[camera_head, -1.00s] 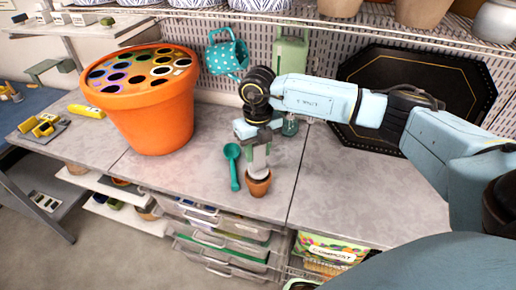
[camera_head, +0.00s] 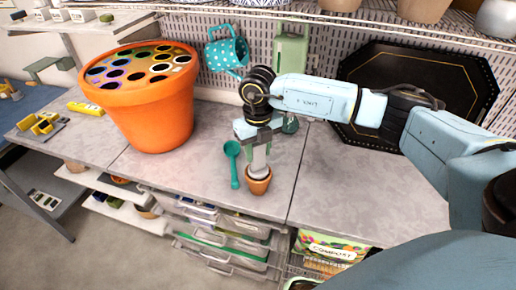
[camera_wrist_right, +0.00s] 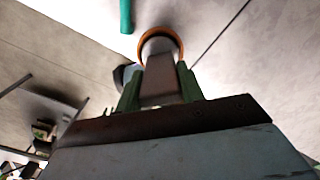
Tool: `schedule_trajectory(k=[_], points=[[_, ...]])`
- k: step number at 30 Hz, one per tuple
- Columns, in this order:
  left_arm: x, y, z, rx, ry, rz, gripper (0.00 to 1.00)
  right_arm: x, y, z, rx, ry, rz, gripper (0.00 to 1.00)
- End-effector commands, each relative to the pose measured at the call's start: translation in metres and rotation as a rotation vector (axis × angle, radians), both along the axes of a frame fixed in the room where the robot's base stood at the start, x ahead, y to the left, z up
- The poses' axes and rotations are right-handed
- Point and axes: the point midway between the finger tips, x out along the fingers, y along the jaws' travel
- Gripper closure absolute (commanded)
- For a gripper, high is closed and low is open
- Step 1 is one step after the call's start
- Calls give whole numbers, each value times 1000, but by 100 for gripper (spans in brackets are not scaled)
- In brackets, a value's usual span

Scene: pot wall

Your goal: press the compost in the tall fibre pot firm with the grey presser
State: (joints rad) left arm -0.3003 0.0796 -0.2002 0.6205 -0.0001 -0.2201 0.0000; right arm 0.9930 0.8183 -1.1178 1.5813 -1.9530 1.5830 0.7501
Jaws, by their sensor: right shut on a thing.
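The small orange-brown pot (camera_head: 258,186) stands on the grey bench near its front edge, and its rim (camera_wrist_right: 182,48) shows in the right wrist view. My right gripper (camera_head: 258,146) is above the pot, shut on the grey presser (camera_head: 260,160). The presser is nearly upright, with its lower end at the pot's mouth, apparently inside the rim. In the right wrist view, the green fingers (camera_wrist_right: 160,88) flank the presser (camera_wrist_right: 160,70). The presser hides the compost. My left gripper is out of view.
A teal scoop (camera_head: 233,162) lies just left of the pot. A big orange planter (camera_head: 155,118) stands to the left. A spotted watering can (camera_head: 226,54) and a green can (camera_head: 290,50) are behind. A black tray (camera_head: 425,85) leans at the back right. The bench right of the pot is clear.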

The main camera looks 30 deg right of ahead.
Motion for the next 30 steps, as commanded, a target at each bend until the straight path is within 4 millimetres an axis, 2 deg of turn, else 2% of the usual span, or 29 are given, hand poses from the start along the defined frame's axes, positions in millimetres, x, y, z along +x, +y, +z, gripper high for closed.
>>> schedule_trajectory(k=[15, 30], points=[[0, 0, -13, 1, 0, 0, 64, 0, 0, -17, 1, -1, 0, 100], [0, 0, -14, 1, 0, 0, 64, 0, 0, -18, 0, -1, 0, 100]])
